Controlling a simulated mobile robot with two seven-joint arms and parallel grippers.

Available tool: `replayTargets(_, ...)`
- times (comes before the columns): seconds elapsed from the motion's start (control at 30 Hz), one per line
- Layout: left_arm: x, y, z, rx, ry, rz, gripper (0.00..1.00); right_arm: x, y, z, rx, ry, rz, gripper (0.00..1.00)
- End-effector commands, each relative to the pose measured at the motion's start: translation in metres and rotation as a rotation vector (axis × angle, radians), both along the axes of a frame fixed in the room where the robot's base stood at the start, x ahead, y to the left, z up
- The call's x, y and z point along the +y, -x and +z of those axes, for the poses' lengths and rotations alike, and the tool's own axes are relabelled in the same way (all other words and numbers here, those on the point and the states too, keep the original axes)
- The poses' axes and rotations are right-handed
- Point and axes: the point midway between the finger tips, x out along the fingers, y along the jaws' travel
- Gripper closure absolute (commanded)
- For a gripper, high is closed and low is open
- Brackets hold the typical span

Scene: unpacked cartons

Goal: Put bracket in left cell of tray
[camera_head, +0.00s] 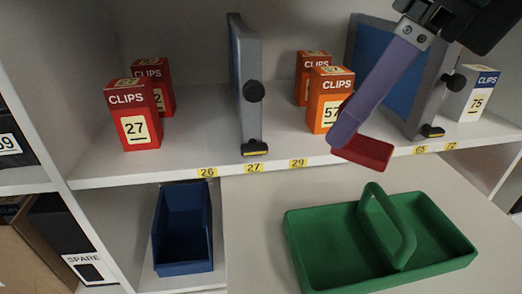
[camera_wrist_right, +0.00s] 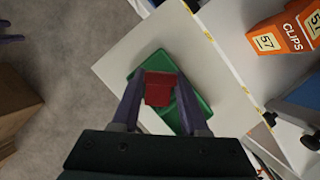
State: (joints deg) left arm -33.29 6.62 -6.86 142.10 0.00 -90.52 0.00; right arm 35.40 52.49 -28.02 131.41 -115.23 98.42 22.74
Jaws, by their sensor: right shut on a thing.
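A flat red piece, which I take to be the bracket (camera_head: 364,153), is held between the fingertips of my right gripper (camera_head: 345,142). In the right wrist view the red piece (camera_wrist_right: 160,90) sits between the two purple fingers, with the tray behind it. The green tray (camera_head: 350,287) stands on the pale surface below the shelf; a raised handle (camera_head: 390,223) divides it into a left and a right cell. The red piece is held in the air, apart from the tray. A small purple part at the right wrist view's left edge may be my left gripper (camera_wrist_right: 10,38).
The shelf (camera_head: 200,157) above holds red CLIPS boxes (camera_head: 133,115), an orange CLIPS box (camera_head: 328,100), a white CLIPS box (camera_head: 473,93) and grey-blue upright dividers (camera_head: 246,85). A blue bin (camera_head: 183,230) stands left of the tray. The pale surface around the tray is clear.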

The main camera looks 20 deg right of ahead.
Motion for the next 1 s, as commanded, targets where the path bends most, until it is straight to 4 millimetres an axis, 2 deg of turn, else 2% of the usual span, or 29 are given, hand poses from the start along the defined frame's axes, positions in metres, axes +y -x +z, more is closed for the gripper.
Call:
replayTargets(0.03, 0.0, 0.0, -0.011, 0.0, 0.0, 0.0, 0.5, 0.0, 0.002, -0.023, 0.009, 0.001, -0.001, 1.0)
replayTargets(0.2, 0.0, 0.0, -0.027, 0.0, -0.002, -0.002, 0.5, 0.0, 0.001, -0.072, 0.006, 0.001, -0.003, 1.0)
replayTargets(0.3, 0.001, 0.0, -0.034, 0.0, -0.003, -0.002, 0.5, 0.0, 0.001, -0.094, 0.006, 0.0, -0.003, 1.0)
replayTargets(0.4, 0.001, 0.0, -0.038, -0.001, -0.005, -0.004, 0.5, 0.0, 0.001, -0.108, 0.002, 0.0, -0.003, 1.0)
replayTargets(0.57, 0.002, 0.0, -0.04, -0.001, -0.008, -0.006, 0.5, 0.0, 0.0, -0.117, 0.001, -0.001, -0.003, 1.0)
replayTargets(0.8, 0.002, 0.0, -0.054, -0.001, -0.008, -0.006, 0.5, 0.0, 0.0, -0.153, 0.002, 0.001, -0.003, 1.0)
replayTargets(1.0, 0.002, 0.0, -0.053, -0.001, -0.008, -0.006, 0.5, 0.0, 0.0, -0.155, -0.001, 0.001, -0.003, 1.0)
